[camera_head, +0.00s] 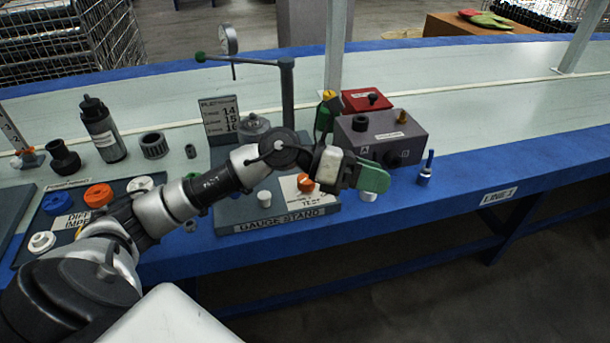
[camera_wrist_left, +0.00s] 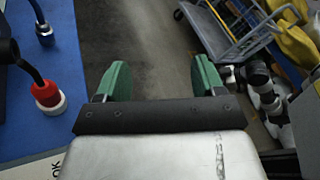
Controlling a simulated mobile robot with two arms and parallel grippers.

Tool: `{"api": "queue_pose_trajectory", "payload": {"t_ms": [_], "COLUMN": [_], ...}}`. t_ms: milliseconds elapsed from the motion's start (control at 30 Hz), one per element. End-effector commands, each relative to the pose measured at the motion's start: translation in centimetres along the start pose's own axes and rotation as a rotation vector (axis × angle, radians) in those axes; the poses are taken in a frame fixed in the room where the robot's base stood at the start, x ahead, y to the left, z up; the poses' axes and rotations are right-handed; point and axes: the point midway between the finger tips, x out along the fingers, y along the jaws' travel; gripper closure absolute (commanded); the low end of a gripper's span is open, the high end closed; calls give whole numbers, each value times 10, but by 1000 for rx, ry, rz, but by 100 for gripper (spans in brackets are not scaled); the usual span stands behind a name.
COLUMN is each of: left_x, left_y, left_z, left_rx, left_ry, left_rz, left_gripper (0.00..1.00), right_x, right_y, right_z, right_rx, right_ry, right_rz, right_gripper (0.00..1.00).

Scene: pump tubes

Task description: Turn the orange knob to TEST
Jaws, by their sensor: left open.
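The orange knob (camera_head: 305,183) sits on the dark gauge stand (camera_head: 232,213), on a white plate whose lettering is partly hidden by my arm; part of a TEST label (camera_head: 312,201) shows just below it. I cannot tell which way the knob points. My left gripper (camera_head: 372,178) is to the right of the knob, apart from it, its green fingers above the bench's front edge. In the left wrist view the gripper (camera_wrist_left: 161,82) has its two green fingers wide apart with nothing between them; the knob does not show there. My right gripper is not in view.
A grey box (camera_head: 381,138) with fittings stands behind the gripper, and a small blue part (camera_head: 426,169) to its right. A red-and-white part (camera_wrist_left: 47,97) shows in the left wrist view. The bench is clear farther right.

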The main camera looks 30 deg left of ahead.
Motion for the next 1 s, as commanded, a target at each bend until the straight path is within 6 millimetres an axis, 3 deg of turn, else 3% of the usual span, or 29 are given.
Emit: {"api": "queue_pose_trajectory", "payload": {"t_ms": [100, 233, 333, 467, 633, 1000], "left_x": [-39, -96, -136, -167, -170, -134], "left_y": [34, 66, 80, 87, 94, 129], "left_z": [-3, -2, 3, 6, -1, -45], "left_rx": [188, 287, 307, 305, 300, 299], "left_ry": [303, 592, 749, 860, 892, 887], "left_rz": [152, 321, 425, 500, 516, 511], "left_gripper": [31, 31, 31, 31, 31, 31], "right_x": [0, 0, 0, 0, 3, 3], "right_y": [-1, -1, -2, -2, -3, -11], "right_z": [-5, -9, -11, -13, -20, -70], "right_rx": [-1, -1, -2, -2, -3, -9], "right_ry": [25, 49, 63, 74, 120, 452], "right_rz": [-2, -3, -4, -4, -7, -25], "right_gripper": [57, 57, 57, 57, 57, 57]}}
